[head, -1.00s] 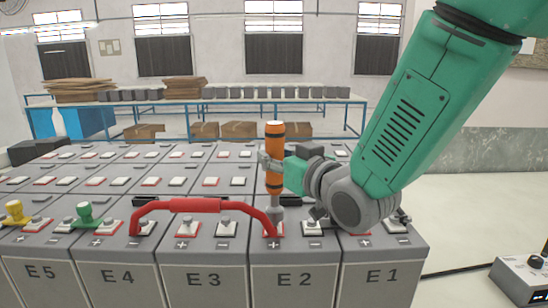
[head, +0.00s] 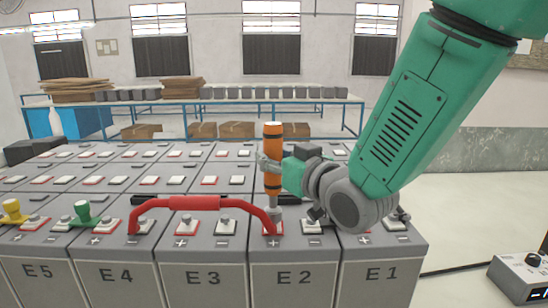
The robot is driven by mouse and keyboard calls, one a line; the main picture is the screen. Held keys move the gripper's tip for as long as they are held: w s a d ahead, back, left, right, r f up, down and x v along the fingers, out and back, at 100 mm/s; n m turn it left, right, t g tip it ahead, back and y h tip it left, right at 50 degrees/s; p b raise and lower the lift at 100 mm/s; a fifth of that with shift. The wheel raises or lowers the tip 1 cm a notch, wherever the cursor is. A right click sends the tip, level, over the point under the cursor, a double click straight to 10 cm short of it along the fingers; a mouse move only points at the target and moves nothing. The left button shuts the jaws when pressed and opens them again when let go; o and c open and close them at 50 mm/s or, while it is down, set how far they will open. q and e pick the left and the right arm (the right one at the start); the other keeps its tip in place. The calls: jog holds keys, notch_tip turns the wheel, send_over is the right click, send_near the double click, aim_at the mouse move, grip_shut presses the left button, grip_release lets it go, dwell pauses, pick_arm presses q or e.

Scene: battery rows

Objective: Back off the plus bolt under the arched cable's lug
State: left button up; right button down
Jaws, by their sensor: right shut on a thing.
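The red arched cable (head: 195,203) runs from a terminal on battery E4 to the plus terminal of battery E2 (head: 294,276). Its right lug (head: 271,228) sits on the red-edged plus pad of E2. My right gripper (head: 272,168) is shut on an orange upright driver (head: 273,145) with dark bands. The driver's lower end stands over the lug's bolt, which it hides; I cannot tell whether it is fully seated on it. My left gripper is not in view.
Batteries E1 (head: 382,274), E3 (head: 204,278) and E5 (head: 38,271) stand in the same row. Green (head: 83,211) and yellow (head: 12,208) caps are at the left. A grey device (head: 520,277) is at the lower right. Boxes and a blue-framed table are behind.

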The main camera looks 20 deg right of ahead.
jog(key=shift+a, duration=0.25)
jog(key=shift+d+f+b, duration=0.3)
jog(key=shift+d+f, duration=0.05)
jog(key=shift+s+a+f, duration=0.15)
jog(key=shift+f, duration=0.1)
dwell(1.0)
